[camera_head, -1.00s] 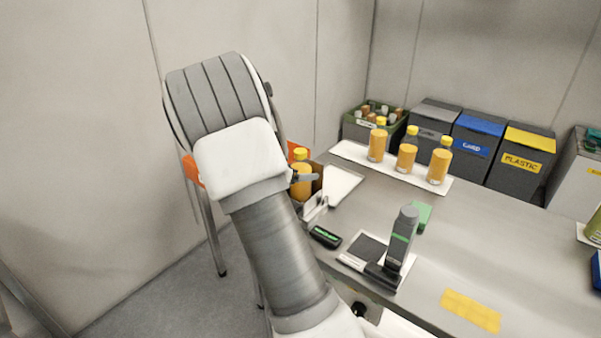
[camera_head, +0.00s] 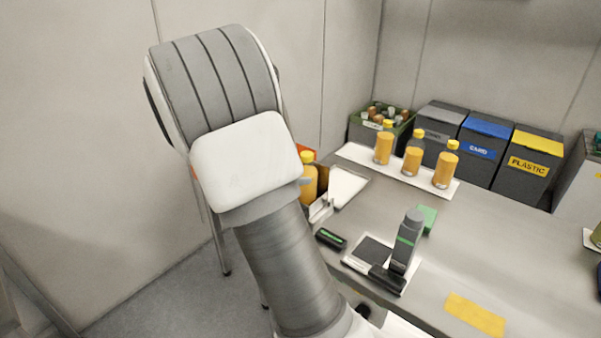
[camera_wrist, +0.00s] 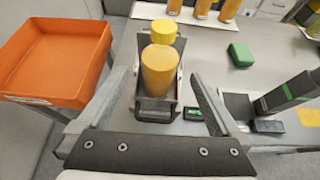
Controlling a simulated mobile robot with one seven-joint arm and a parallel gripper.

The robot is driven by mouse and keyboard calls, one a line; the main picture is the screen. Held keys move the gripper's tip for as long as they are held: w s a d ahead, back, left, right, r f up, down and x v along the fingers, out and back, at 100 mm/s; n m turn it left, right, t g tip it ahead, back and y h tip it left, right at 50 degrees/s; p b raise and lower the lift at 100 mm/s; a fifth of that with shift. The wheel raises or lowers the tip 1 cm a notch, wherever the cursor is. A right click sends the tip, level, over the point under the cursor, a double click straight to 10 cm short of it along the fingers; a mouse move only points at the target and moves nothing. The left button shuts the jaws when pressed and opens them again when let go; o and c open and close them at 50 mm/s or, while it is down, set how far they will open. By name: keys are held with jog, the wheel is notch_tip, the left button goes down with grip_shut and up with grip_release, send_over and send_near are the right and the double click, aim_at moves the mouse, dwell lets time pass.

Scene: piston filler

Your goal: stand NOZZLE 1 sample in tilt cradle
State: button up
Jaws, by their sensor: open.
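A bottle of orange liquid with a yellow cap (camera_wrist: 159,68) sits in a grey metal holder with a black front bar (camera_wrist: 155,110), which looks like the tilt cradle. The bottle's label cannot be read, so I cannot tell whether it is the NOZZLE 1 sample. In the head view the bottle (camera_head: 308,182) is partly hidden by my arm. My gripper (camera_wrist: 157,77) is open, with a finger on each side of the bottle and holder in the wrist view. Gaps show between the fingers and the bottle. My gripper is hidden behind my arm in the head view.
An orange tray (camera_wrist: 55,60) lies left of the holder. Three similar bottles stand on a white strip (camera_head: 353,152) at the back. A grey-and-green upright device (camera_head: 405,240), a green block (camera_head: 427,218) and a yellow pad (camera_head: 474,315) are on the bench. Bins (camera_head: 480,140) stand behind.

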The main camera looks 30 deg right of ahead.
jog(key=s+a+r+m+y, duration=0.3)
jog(key=s+a+m, duration=0.3)
jog(key=s, duration=0.3)
jog(key=s+a+r+m+t+y, duration=0.1)
jog(key=s+a+r+m+y, duration=0.3)
jog(key=s+a+m, duration=0.3)
jog(key=s+a+r+m+y, duration=0.4)
jog(key=s+a+m, duration=0.2)
jog(key=s+m, duration=0.3)
jog(key=s, duration=0.2)
jog(key=shift+s+a, duration=0.25)
jog(key=shift+s, duration=0.15)
